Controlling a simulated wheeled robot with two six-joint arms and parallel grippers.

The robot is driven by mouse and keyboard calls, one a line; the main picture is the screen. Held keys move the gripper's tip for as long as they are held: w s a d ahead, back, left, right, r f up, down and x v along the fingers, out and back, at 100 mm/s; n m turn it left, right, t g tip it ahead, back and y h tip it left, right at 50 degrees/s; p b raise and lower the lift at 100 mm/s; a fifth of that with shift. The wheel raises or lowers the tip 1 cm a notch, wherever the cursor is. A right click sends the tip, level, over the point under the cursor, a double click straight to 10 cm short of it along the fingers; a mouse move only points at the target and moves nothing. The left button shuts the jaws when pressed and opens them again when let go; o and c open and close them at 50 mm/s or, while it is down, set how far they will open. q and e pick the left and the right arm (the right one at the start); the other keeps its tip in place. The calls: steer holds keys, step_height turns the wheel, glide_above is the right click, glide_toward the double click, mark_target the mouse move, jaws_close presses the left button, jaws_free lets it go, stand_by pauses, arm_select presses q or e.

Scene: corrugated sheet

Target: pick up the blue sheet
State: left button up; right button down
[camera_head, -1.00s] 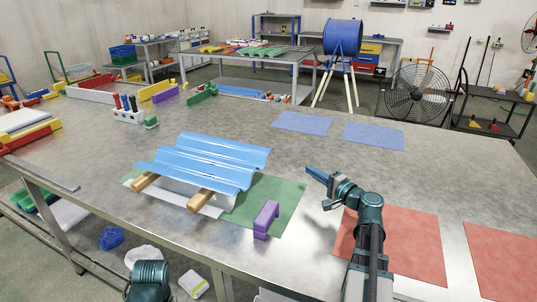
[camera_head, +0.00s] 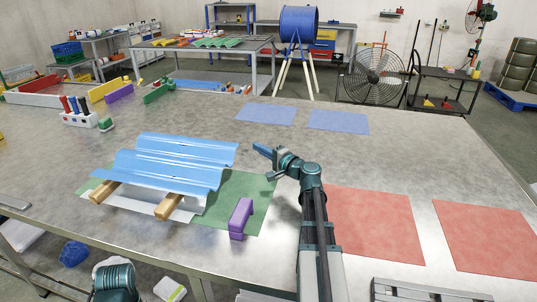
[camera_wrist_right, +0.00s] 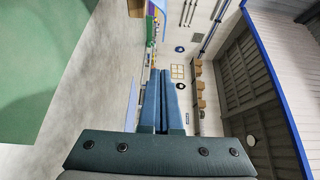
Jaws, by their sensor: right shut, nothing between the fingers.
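The blue corrugated sheet (camera_head: 160,172) lies wavy and flat across two wooden bars (camera_head: 170,206) on the left part of the metal table. A white sheet (camera_head: 130,203) and a green mat (camera_head: 247,187) show beneath it. My right gripper (camera_head: 261,151) is shut and empty, just right of the blue sheet's right end, apart from it. In the right wrist view its blue fingers (camera_wrist_right: 166,82) lie together with nothing between them, and the blue sheet is not clearly seen there. My left arm shows only in part at the lower left; its gripper is out of view.
A purple block (camera_head: 240,218) stands on the green mat's front right. Two red mats (camera_head: 375,225) lie to the right and two blue mats (camera_head: 265,114) behind. A rack with pens (camera_head: 78,118) stands at the left. The table's middle back is clear.

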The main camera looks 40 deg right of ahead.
mark_target(225, 150)
steer(key=shift+w+a, duration=0.35)
steer(key=shift+a, duration=0.35)
steer(key=shift+w+a, duration=0.35)
steer(key=shift+a, duration=0.4)
steer(key=shift+w+a, duration=0.35)
steer(key=shift+a, duration=0.35)
steer(key=a, duration=0.5)
steer(key=shift+w+a, duration=0.2)
steer(key=shift+a, duration=0.05)
steer(key=shift+d, duration=0.15)
